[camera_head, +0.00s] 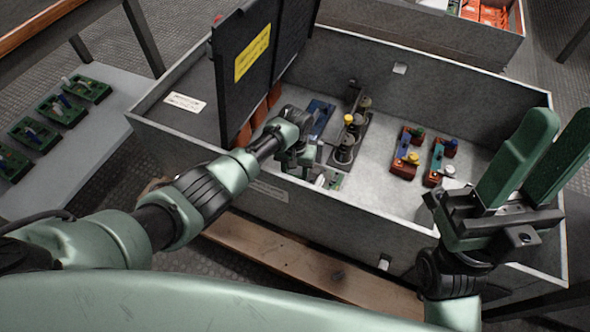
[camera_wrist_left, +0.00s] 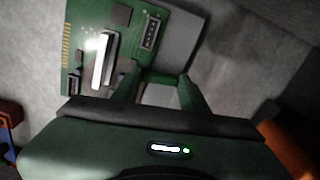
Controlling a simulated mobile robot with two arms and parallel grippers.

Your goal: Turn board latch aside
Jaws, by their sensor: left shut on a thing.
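A green circuit board (camera_wrist_left: 108,35) lies at the bottom of a grey metal box (camera_head: 450,97), with a white upright part and dark connectors on it. In the head view only a small piece of the board (camera_head: 332,180) shows beside my left gripper (camera_head: 308,160). In the left wrist view the two fingers of my left gripper (camera_wrist_left: 157,85) stand at the board's lower right edge, closed on a small part between them, apparently the board latch (camera_wrist_left: 162,76). Most of the latch is hidden, so its angle cannot be told. My right gripper (camera_head: 562,122) is open and empty above the box's right side.
A black upright panel (camera_head: 240,110) with a yellow label (camera_head: 252,53) stands left of my left gripper. Dark cylindrical parts (camera_head: 345,150) and red and blue blocks (camera_head: 404,160) stand inside the box. Several green modules (camera_head: 62,110) lie on a side bench (camera_head: 95,140).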

